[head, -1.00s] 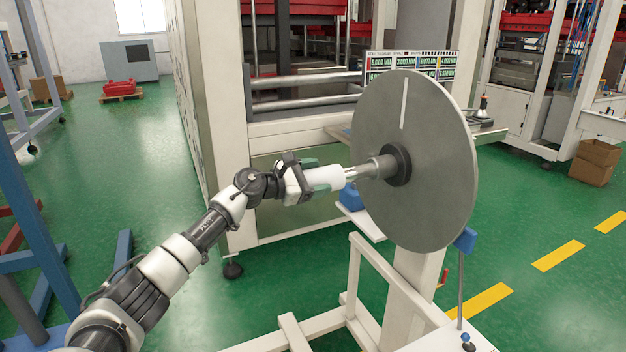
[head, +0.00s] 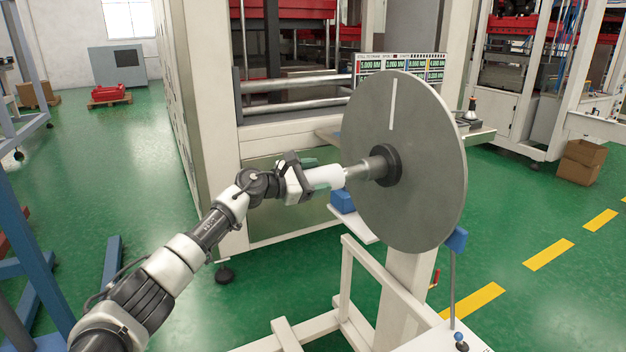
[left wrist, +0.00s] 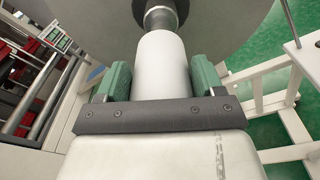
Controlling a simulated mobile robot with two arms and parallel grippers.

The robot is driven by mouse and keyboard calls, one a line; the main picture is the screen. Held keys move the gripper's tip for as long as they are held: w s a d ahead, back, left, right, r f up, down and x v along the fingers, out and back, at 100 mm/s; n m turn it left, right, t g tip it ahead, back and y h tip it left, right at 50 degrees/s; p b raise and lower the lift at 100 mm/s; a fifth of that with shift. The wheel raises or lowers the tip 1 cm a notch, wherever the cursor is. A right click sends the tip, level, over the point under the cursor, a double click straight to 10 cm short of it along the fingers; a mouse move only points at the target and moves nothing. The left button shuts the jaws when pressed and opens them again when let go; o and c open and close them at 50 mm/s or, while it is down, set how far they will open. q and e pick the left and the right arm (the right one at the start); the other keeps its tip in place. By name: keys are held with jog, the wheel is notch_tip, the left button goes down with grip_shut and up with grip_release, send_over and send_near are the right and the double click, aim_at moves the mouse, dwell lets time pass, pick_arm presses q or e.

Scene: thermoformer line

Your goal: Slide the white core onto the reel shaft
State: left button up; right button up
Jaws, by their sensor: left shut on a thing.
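The white core (head: 324,177) is a short white tube, held lengthwise in line with the reel shaft (head: 362,170). My left gripper (head: 306,178) is shut on it; in the left wrist view its green finger pads (left wrist: 160,82) sit on both sides of the core (left wrist: 162,62). The grey shaft (left wrist: 160,18) sticks out of a dark hub in front of the large grey disc (head: 425,200). The core's far end meets or nearly meets the shaft's narrow tip; I cannot tell how far it is over it. My right gripper is not in view.
A white stand frame (head: 350,275) carries the disc. A blue block (head: 342,201) lies on a small white shelf below the core. The machine with rollers (head: 300,88) stands behind. Green floor is open at the left, beyond a blue frame.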

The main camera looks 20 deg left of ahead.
pick_arm(q)
jog(key=shift+b+x, duration=0.5)
jog(key=shift+x, duration=0.65)
jog(key=o, duration=1.3)
jog(key=shift+d+r, duration=0.1)
jog(key=shift+s+a, duration=0.3)
jog(key=shift+s, duration=0.05)
jog(key=shift+b+v, duration=1.5)
jog(key=shift+v, duration=3.45)
jog(key=shift+d, duration=0.1)
